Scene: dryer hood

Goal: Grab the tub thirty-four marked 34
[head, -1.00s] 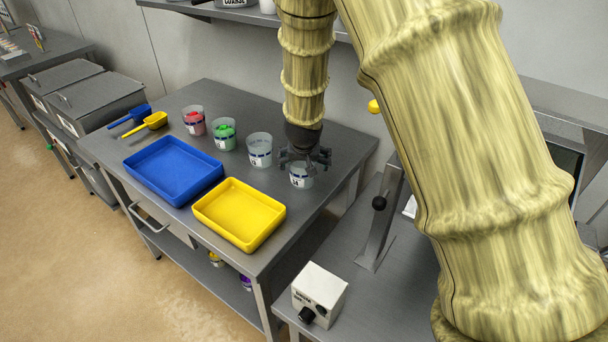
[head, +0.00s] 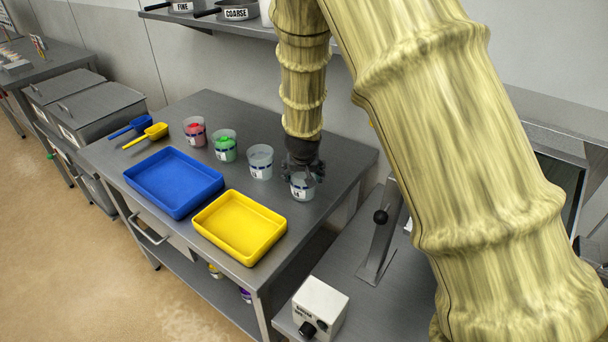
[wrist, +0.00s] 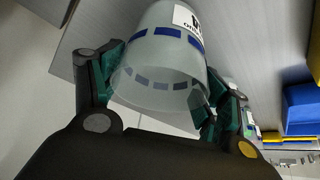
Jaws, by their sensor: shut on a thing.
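The tub marked 34 (head: 301,190) is a clear, empty-looking cup with a blue dashed band and a white label. It is the rightmost in the row of tubs on the steel table. My gripper (head: 302,172) is above it, pointing down, with its fingers shut on it. In the wrist view the tub (wrist: 165,55) sits between the two green-padded fingers of my gripper (wrist: 160,95), one on each side. The label's number is only partly visible there. I cannot tell whether its base touches the table.
A similar clear tub (head: 260,161) stands just left, then a tub with green contents (head: 225,146) and one with red (head: 195,132). A yellow tray (head: 240,245) and a blue tray (head: 165,205) lie in front. A lever stand (head: 380,235) is at right.

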